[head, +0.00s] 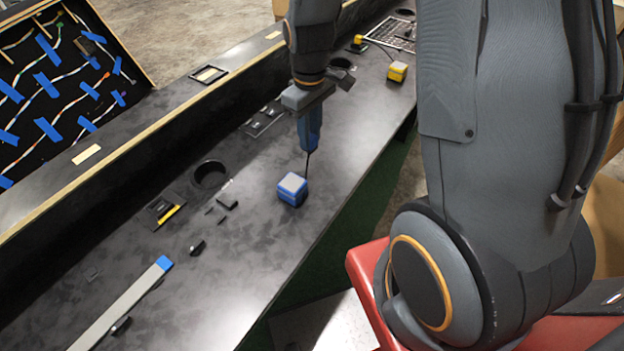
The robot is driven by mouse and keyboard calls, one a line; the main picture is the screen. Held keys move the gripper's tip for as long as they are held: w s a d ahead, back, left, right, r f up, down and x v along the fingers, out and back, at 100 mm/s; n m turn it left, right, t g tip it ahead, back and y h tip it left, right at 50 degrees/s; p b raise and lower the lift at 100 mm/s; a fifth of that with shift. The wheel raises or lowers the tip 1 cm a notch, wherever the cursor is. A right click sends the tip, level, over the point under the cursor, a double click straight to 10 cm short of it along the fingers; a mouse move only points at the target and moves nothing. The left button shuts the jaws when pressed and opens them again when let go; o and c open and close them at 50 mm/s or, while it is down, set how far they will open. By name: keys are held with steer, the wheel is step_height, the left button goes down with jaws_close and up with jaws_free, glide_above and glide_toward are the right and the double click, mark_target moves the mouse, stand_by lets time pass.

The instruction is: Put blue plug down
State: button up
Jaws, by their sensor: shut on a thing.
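The blue plug (309,130) is a blue piece under my gripper (306,112), held in the air above the console. My gripper is shut on it; the fingertips are hard to make out. A thin black cable (307,168) hangs from the plug to a blue block with a light grey top (292,188). That block rests on the dark console surface (235,265), below and slightly left of the gripper.
A yellow block (398,71) with a cable stands farther back, near a metal grid (392,34). A round hole (211,174), several small black parts and a long grey strip (122,304) lie left. The console is bare around the blue block's front.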

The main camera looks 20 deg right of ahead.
steer(key=shift+s+r+n, duration=0.1)
steer(key=shift+s+n, duration=0.35)
steer(key=shift+n, duration=0.05)
steer(key=shift+f+p, duration=0.8)
steer(key=shift+f, duration=3.95)
steer(key=shift+f, duration=0.1)
steer(key=o, duration=1)
